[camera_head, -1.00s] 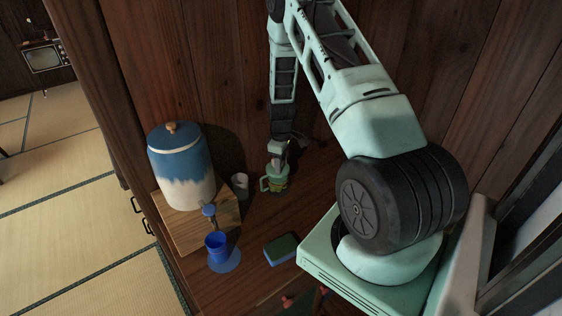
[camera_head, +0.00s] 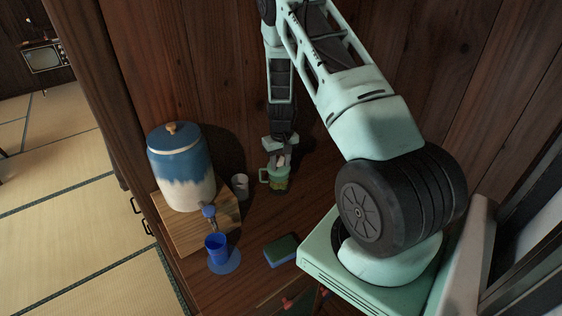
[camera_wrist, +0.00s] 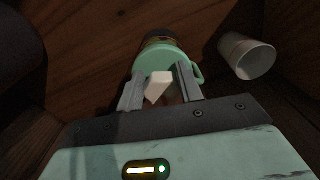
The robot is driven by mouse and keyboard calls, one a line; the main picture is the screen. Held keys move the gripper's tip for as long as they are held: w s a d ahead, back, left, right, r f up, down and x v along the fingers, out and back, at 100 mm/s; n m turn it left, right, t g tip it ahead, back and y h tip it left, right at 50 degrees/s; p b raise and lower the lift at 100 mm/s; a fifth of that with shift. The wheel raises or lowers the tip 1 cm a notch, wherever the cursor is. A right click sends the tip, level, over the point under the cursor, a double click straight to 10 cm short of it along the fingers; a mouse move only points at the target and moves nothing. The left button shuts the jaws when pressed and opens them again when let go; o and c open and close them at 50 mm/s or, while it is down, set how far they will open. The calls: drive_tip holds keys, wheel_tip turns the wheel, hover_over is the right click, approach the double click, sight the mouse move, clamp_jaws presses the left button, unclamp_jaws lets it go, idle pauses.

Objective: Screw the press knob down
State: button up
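The press (camera_head: 278,181) stands on the wooden counter below my gripper (camera_head: 282,158). It has a pale green lid and a side handle. In the wrist view the green lid (camera_wrist: 160,57) shows just beyond the fingertips, with its handle to the right. A pale, block-like knob (camera_wrist: 158,87) sits between my two fingers (camera_wrist: 160,80). The fingers stand apart, with a gap showing between the knob and the right finger. The left finger is close to the knob; I cannot tell if it touches.
A white cup (camera_wrist: 246,56) stands beside the press and also shows in the head view (camera_head: 240,186). A blue-and-white lidded dispenser (camera_head: 182,170) stands on a wooden board, with a blue cup (camera_head: 216,246) in front. A green-and-blue sponge (camera_head: 282,251) lies nearer. The wooden wall is close behind.

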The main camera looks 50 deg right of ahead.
sight(281, 161)
drive_tip(key=shift+s+a+f, duration=0.15)
drive_tip(key=shift+s+a, duration=0.15)
drive_tip(key=shift+a, duration=0.05)
drive_tip(key=shift+o, duration=1.4)
drive_tip(key=shift+r+p, duration=0.4)
drive_tip(key=shift+p, duration=0.1)
drive_tip(key=shift+w+d+r+p, duration=0.1)
drive_tip(key=shift+r+p, duration=1.05)
drive_tip(key=shift+r, duration=0.8)
drive_tip(key=shift+d+r+p, duration=0.1)
drive_tip(key=shift+r+p, duration=1.05)
drive_tip(key=shift+r, duration=0.75)
